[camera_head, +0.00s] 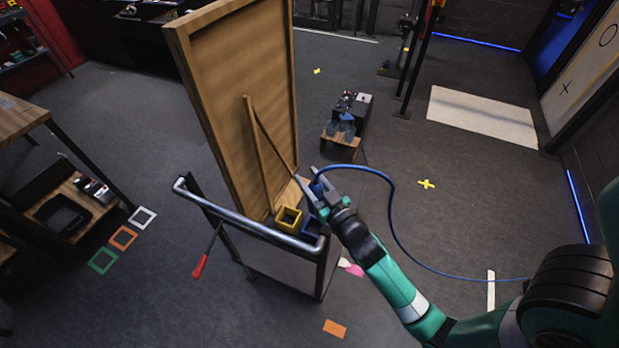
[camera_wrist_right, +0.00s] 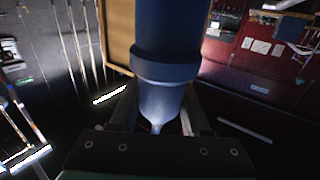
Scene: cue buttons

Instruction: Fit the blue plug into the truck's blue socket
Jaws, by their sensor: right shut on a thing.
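My right gripper (camera_head: 320,196) is shut on the blue plug (camera_head: 317,186), at the rear right corner of the truck (camera_head: 262,229). In the right wrist view the plug (camera_wrist_right: 168,70) is a thick blue cylinder with a collar, between the fingers (camera_wrist_right: 160,118). A blue cable (camera_head: 394,215) arcs from the plug to the right. On the truck a yellow square socket (camera_head: 289,218) stands beside a dark blue one (camera_head: 311,228). The blue socket is partly hidden by my gripper. The plug appears above and apart from it. My left gripper is not in view.
A tall wooden panel (camera_head: 236,80) stands on the truck, with a wooden brace. A metal handle rail (camera_head: 240,222) runs along the truck's near edge. A red-handled tool (camera_head: 201,263) hangs at its side. A small stand (camera_head: 345,135) is behind. Open floor lies to the right.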

